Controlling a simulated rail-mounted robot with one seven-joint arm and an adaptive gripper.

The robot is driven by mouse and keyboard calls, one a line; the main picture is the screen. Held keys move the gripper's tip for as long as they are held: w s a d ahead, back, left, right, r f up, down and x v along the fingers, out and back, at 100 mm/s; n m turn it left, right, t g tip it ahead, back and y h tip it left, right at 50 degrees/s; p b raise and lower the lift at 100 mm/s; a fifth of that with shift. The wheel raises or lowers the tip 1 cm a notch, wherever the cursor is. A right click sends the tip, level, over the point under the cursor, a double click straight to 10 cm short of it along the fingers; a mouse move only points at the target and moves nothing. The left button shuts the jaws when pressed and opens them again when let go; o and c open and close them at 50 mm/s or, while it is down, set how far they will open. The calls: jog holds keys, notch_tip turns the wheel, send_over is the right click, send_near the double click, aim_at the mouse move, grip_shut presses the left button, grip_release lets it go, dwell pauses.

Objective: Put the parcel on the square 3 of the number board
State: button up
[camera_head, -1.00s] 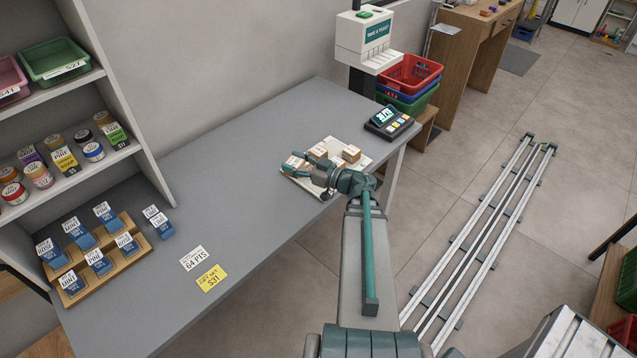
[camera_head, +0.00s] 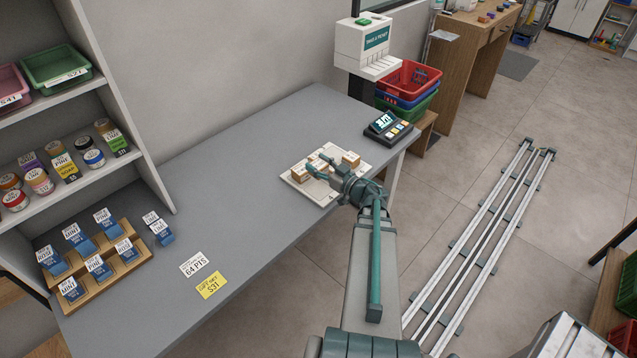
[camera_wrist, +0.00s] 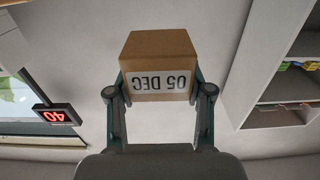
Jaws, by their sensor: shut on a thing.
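A brown box parcel (camera_wrist: 158,52) with a white label reading "05 DEC" upside down fills the middle of the wrist view. My gripper (camera_wrist: 158,90) is shut on it, a finger on each side. In the head view my gripper (camera_head: 318,165) is over the pale number board (camera_head: 312,188) on the grey counter. Several brown parcels sit there, one at the right (camera_head: 350,159) and one at the left (camera_head: 300,173). The board's numbers, including square 3, cannot be read. I cannot tell how high the held parcel is.
A card terminal (camera_head: 388,126) stands right of the board. A ticket dispenser (camera_head: 364,48) and stacked baskets (camera_head: 408,80) are behind. Blue boxes on a wooden stand (camera_head: 105,275), cards and a shelf unit are at left.

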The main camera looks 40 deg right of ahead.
jog(key=shift+f+p, duration=1.05)
jog(key=shift+f, duration=2.6)
jog(key=shift+f, duration=0.15)
jog(key=shift+f, duration=0.1)
jog(key=o, duration=1.3)
jog(key=s+b, duration=0.4)
jog(key=s, duration=0.5)
jog(key=shift+s+d+f, duration=0.15)
jog(key=shift+d, duration=0.3)
jog(key=shift+o, duration=0.5)
jog(key=shift+s+b, duration=0.4)
jog(key=shift+s, duration=0.3)
